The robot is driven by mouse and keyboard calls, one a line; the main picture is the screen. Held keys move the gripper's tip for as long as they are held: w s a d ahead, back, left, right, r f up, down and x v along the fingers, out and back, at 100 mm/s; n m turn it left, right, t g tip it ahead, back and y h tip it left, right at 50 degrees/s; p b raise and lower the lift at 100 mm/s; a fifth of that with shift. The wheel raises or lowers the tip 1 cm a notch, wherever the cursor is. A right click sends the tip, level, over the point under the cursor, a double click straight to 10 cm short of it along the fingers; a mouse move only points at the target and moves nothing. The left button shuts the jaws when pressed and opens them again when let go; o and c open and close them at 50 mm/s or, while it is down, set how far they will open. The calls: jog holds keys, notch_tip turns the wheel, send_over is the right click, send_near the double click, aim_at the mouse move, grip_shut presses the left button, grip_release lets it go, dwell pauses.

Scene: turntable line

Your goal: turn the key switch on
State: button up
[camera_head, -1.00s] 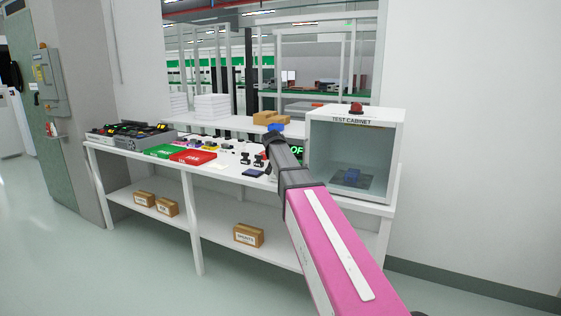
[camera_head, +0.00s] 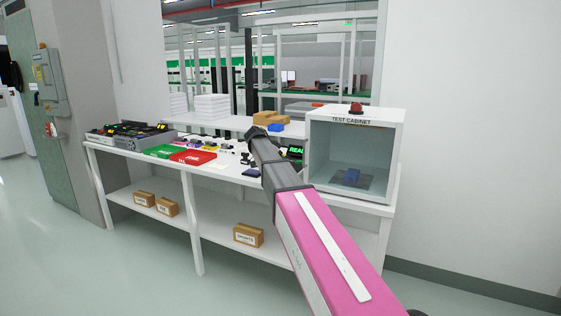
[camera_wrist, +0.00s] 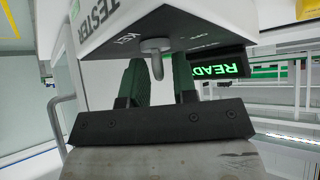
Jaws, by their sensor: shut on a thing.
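The tester box (camera_wrist: 215,14) fills the top of the wrist view, with the word KEY printed beside a grey key switch (camera_wrist: 156,46). The key's narrow end hangs between the two green fingers of my gripper (camera_wrist: 160,78), which is shut on the key. The tester's display (camera_wrist: 222,67) glows green and reads READY, upside down in the wrist view. In the head view the display (camera_head: 295,151) shows partly past my arm, which hides the gripper, the key and most of the tester.
A test cabinet (camera_head: 399,150) with a red lamp (camera_head: 356,107) stands at the bench's right end, a blue part (camera_head: 351,176) inside. Red (camera_head: 193,157) and green (camera_head: 164,151) trays and small parts lie to the left on the white bench (camera_head: 225,177).

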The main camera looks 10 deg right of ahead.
jog(key=shift+a+f+m+g, duration=0.1)
jog(key=shift+m+g, duration=0.3)
jog(key=shift+m, duration=0.2)
jog(key=o, duration=0.6)
jog(key=shift+c, duration=0.2)
jog(key=v, duration=1)
jog(key=shift+a+r, duration=0.25)
jog(key=shift+a, duration=0.1)
